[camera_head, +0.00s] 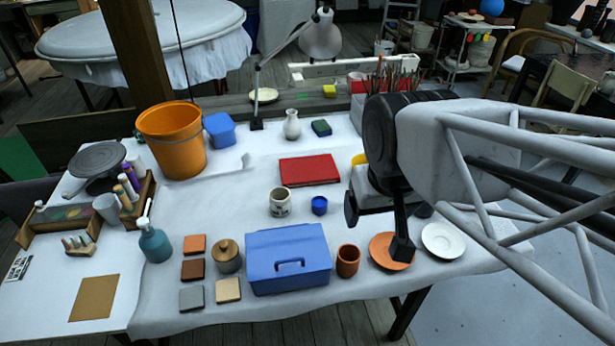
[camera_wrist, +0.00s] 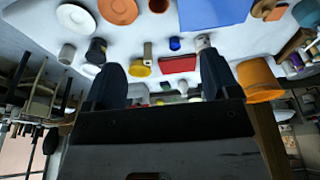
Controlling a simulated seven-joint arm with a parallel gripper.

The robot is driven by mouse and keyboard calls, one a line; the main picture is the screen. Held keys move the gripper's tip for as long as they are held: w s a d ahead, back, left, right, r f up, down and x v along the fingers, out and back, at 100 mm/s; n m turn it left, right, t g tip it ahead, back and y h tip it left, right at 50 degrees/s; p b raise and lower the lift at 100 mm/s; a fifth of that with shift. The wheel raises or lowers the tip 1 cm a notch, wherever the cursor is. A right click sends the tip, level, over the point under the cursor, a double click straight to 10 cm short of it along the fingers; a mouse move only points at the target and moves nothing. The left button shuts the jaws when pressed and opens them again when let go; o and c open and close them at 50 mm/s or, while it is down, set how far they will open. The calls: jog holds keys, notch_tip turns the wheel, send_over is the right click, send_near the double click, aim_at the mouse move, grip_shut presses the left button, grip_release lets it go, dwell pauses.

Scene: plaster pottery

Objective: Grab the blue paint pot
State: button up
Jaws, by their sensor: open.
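The blue paint pot (camera_head: 319,205) is a small, dark blue round pot. It stands upright on the white cloth, right of a patterned cup (camera_head: 279,202) and behind the blue box. It also shows in the wrist view (camera_wrist: 175,43), beyond and between my fingertips. My gripper (camera_wrist: 161,70) is open and empty, with its dark fingers spread wide. In the head view my gripper (camera_head: 377,229) hangs to the right of the pot, apart from it, above the right part of the table near the orange saucer.
A blue box with a handle (camera_head: 288,262) and a terracotta cup (camera_head: 347,261) stand in front of the pot. A red book (camera_head: 310,170) lies behind it. An orange saucer (camera_head: 384,246) and white saucer (camera_head: 443,239) lie at right. Bare cloth lies left of the patterned cup.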

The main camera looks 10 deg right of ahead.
jog(key=shift+r, duration=0.1)
jog(key=w+v, duration=0.1)
jog(key=v, duration=0.4)
jog(key=w+a+m+t+y, duration=0.35)
jog(key=w+m+y, duration=0.35)
jog(key=w+m, duration=0.7)
jog(key=w+d+m+t, duration=0.3)
jog(key=w+m, duration=0.4)
jog(key=m, duration=0.1)
jog(key=w+d+m+t, duration=0.2)
jog(key=w+d+m, duration=0.2)
jog(key=w+m, duration=0.35)
jog(key=shift+t, duration=0.25)
jog(key=f, duration=2.3)
jog(key=s+f, duration=0.1)
jog(key=f, duration=1.1)
jog(key=shift+a+f, duration=0.1)
jog(key=shift+f, duration=0.15)
jog(key=shift+w+a, duration=0.1)
jog(key=shift+w, duration=0.1)
